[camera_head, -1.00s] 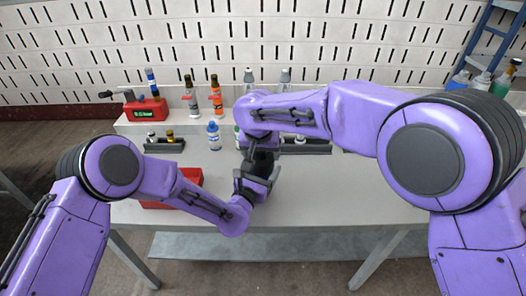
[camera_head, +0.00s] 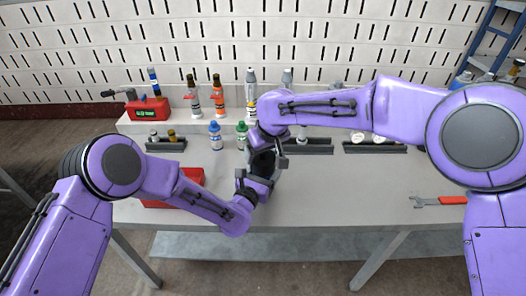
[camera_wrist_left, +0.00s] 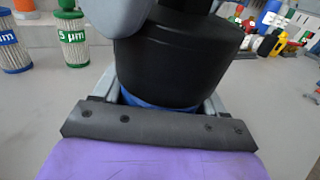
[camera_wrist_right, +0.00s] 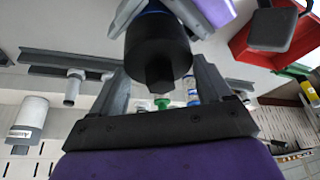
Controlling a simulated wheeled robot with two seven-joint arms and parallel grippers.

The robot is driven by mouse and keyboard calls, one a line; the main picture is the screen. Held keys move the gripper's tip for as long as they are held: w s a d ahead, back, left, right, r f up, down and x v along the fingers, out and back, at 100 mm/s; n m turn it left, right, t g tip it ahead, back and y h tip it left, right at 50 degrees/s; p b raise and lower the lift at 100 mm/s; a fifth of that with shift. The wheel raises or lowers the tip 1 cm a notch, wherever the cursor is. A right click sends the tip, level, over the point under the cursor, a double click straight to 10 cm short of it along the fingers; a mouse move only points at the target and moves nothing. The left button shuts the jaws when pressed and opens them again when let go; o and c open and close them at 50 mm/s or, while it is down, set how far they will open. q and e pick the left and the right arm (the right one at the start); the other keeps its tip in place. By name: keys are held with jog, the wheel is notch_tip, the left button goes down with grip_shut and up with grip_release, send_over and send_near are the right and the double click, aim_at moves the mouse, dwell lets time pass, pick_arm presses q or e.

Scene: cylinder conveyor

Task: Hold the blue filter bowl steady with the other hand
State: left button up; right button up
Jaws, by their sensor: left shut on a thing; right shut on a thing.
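A filter housing stands between my two grippers over the middle of the table. Its black cap (camera_wrist_left: 180,60) sits above the blue filter bowl (camera_wrist_left: 160,101), of which only a thin blue strip shows in the left wrist view. My left gripper (camera_head: 256,185) is shut around the bowl, one finger on each side. My right gripper (camera_head: 268,158) is above it and shut on the black cap, which also shows in the right wrist view (camera_wrist_right: 158,48). Most of the bowl is hidden by the grippers.
A blue-banded cartridge (camera_head: 216,137) and a green-banded cartridge (camera_head: 242,134) stand behind the grippers. A red tray (camera_head: 190,177) lies left, partly behind my left arm. A red-handled wrench (camera_head: 438,201) lies right. Dark racks (camera_head: 375,148) line the back.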

jog(key=n+y, duration=0.1)
jog(key=n, duration=0.1)
jog(key=n+g, duration=0.1)
jog(key=n, duration=0.2)
jog(key=shift+w+r+y, duration=0.15)
jog(key=shift+y, duration=0.25)
jog(key=shift+n, duration=0.4)
jog(key=n+g, duration=0.2)
jog(key=n, duration=0.3)
jog(key=shift+y, duration=0.4)
jog(key=n+g, duration=0.1)
jog(key=n, duration=0.2)
jog(key=n+g, duration=0.1)
jog(key=n, duration=0.3)
jog(key=shift+d+g+h, duration=0.1)
jog(key=shift+g+h, duration=0.2)
jog(key=shift+g, duration=0.1)
jog(key=o, duration=0.5)
jog(key=shift+c, duration=0.2)
jog(key=c, duration=0.7)
